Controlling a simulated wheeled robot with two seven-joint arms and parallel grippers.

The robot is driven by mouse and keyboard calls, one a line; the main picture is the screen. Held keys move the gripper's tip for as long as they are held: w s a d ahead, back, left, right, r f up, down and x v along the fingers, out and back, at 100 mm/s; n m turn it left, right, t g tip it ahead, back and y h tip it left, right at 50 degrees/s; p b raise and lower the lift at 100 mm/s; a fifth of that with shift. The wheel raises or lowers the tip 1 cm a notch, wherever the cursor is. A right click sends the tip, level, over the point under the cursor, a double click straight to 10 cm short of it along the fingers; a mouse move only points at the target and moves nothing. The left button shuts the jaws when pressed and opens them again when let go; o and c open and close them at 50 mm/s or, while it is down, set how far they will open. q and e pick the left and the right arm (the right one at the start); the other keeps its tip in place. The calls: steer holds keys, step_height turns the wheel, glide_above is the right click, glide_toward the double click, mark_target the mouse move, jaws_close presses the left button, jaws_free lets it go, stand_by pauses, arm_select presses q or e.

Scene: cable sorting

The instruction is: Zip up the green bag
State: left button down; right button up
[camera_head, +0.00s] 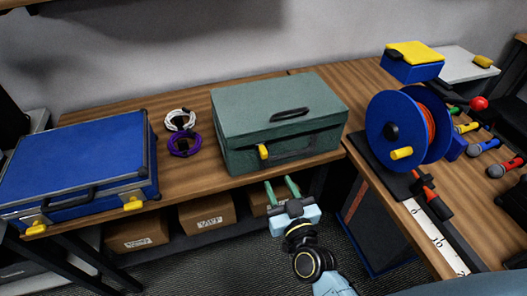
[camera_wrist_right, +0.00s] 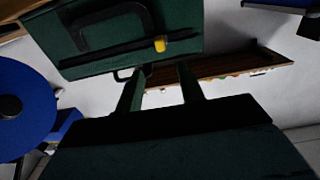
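The green bag (camera_head: 235,105) is a box-shaped case standing on the wooden table, with a dark handle on top and another on its front. Its yellow zip pull (camera_head: 263,151) sits on the front, toward the left end of the dark zip line. In the right wrist view, the bag's green side (camera_wrist_right: 190,17) and the yellow pull (camera_wrist_right: 160,44) show at the top. My right gripper (camera_head: 279,182) is below and in front of the bag, apart from it. Its two green fingers (camera_wrist_right: 162,72) are spread with nothing between them. My left gripper is not in view.
A blue case (camera_head: 75,155) with yellow pulls lies at the left. White (camera_head: 180,119) and purple (camera_head: 184,144) cable coils lie between the cases. A blue reel (camera_head: 390,110) stands on the right table. Cardboard boxes (camera_head: 137,232) sit below the table edge.

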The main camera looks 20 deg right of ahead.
mark_target(265, 156)
steer(key=w, duration=0.8)
steer(key=w+b, duration=0.1)
steer(key=w, duration=0.3)
steer(key=shift+w+a, duration=0.25)
steer(key=shift+w, duration=0.15)
jaws_close()
